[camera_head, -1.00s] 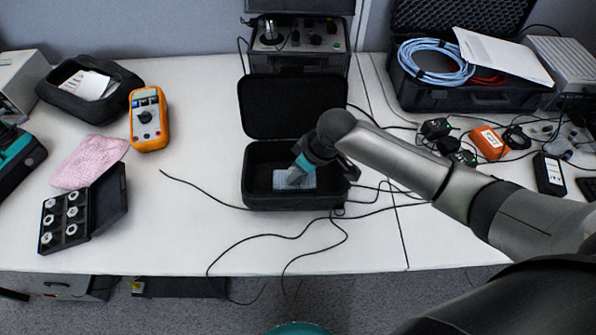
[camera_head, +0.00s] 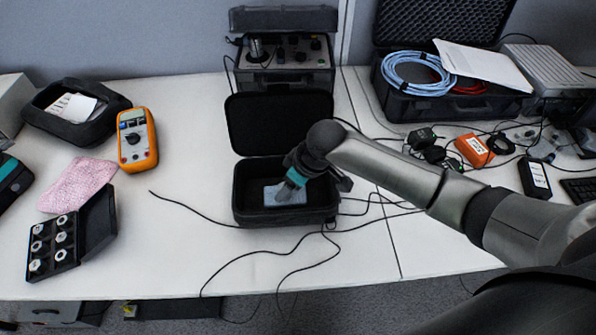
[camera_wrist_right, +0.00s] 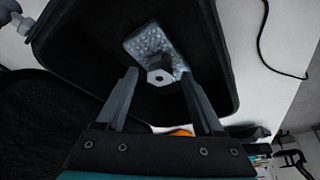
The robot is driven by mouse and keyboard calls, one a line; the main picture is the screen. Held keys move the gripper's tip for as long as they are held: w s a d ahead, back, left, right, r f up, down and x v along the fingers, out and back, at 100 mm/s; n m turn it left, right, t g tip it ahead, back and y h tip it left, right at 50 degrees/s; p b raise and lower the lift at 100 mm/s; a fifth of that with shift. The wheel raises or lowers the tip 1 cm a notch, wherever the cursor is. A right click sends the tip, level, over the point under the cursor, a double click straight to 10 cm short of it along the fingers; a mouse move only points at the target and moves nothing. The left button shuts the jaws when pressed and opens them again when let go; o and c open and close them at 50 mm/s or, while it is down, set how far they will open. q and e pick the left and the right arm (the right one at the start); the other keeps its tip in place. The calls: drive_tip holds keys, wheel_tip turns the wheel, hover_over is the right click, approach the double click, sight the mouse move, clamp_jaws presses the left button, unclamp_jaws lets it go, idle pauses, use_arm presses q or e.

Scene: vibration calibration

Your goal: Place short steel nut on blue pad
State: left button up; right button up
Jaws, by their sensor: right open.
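The blue-grey textured pad (camera_head: 272,194) lies inside the small open black case (camera_head: 245,213) at the middle of the table. It also shows in the right wrist view (camera_wrist_right: 146,40). A steel hex nut (camera_wrist_right: 159,78) with a dark body shows against the pad in the right wrist view, between my fingertips. My right gripper (camera_head: 291,189) reaches down into the case over the pad. In the right wrist view its fingers (camera_wrist_right: 160,73) are apart, one on each side of the nut. In the head view I cannot make out the nut. My left gripper is out of view.
A black box of several nuts (camera_head: 75,257), a pink cloth (camera_head: 76,186) and an orange multimeter (camera_head: 137,140) are at the left. The case's raised lid (camera_head: 280,122) stands behind the pad. Cables (camera_head: 290,252) lie in front; a larger case (camera_head: 440,105) is at back right.

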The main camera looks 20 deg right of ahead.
drive_tip(key=p+v, duration=0.3)
drive_tip(key=v, duration=0.7)
drive_tip(key=shift+r, duration=0.35)
drive_tip(key=shift+s, duration=0.1)
drive_tip(key=shift+c, duration=0.3)
